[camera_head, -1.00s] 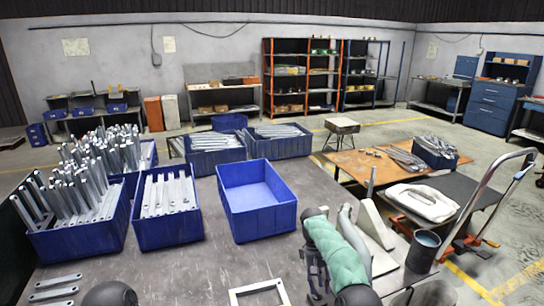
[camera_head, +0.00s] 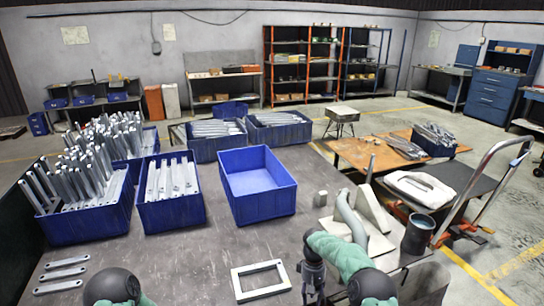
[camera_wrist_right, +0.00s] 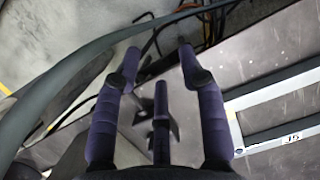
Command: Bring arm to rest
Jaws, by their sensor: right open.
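My right arm, in a green sleeve, comes in at the bottom right of the head view. Its gripper (camera_head: 312,278) points down by the table's near right part, right of the white rectangular frame (camera_head: 262,280). In the right wrist view the gripper (camera_wrist_right: 160,58) has its dark fingers spread with nothing between them. The frame's corner (camera_wrist_right: 236,128) shows to the right of the fingers, apart from them. Of my left arm only a dark rounded joint and a bit of green sleeve show at the bottom left; its gripper is out of view.
Blue bins of metal brackets (camera_head: 86,205) (camera_head: 170,205) stand left on the grey table (camera_head: 225,250); an empty blue bin (camera_head: 258,208) is central. Loose bars (camera_head: 62,273) lie front left. A small block (camera_head: 320,198), a curved-pipe fixture (camera_head: 360,222) and a dark cup (camera_head: 418,234) are right.

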